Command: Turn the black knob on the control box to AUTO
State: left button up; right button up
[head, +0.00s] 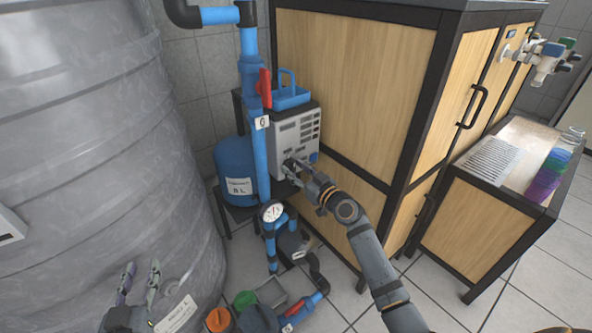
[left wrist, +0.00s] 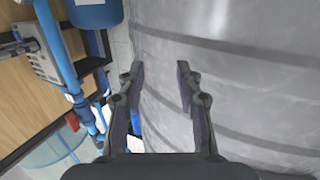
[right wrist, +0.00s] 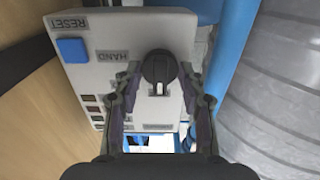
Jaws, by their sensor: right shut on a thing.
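The control box (head: 296,130) is a light grey box beside the blue vertical pipe. In the right wrist view its face (right wrist: 110,40) fills the upper middle, with a blue RESET button (right wrist: 72,50) and a HAND label (right wrist: 112,55). The black knob (right wrist: 158,66) is round with a pale mark on its near side. My right gripper (head: 292,165) is at the lower part of the box; in the right wrist view its fingers (right wrist: 160,80) are on both sides of the knob, shut on it. The AUTO label cannot be made out. My left gripper (head: 140,275) is open and empty beside the grey tank.
A large ribbed tank (head: 90,130) fills the left. A red-handled valve (head: 265,87) on the blue pipe stands close to the box. A wooden cabinet (head: 350,80) is behind and right. A pressure gauge (head: 272,211) and pump piping are below.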

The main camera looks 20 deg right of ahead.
jog(key=m, duration=0.3)
jog(key=shift+m, duration=0.9)
pick_arm(q)
jog(key=s+f+g+p, duration=0.1)
jog(key=s+f+g, duration=0.2)
jog(key=f, duration=0.5)
jog(key=shift+d+f+g, duration=0.15)
jog(key=shift+f+g, duration=0.1)
jog(key=shift+g, duration=0.25)
pick_arm(e)
jog(key=shift+m, duration=2.6)
pick_arm(q)
jog(key=shift+s, duration=0.1)
pick_arm(e)
jog(key=o, duration=1.1)
jog(key=shift+o, duration=0.2)
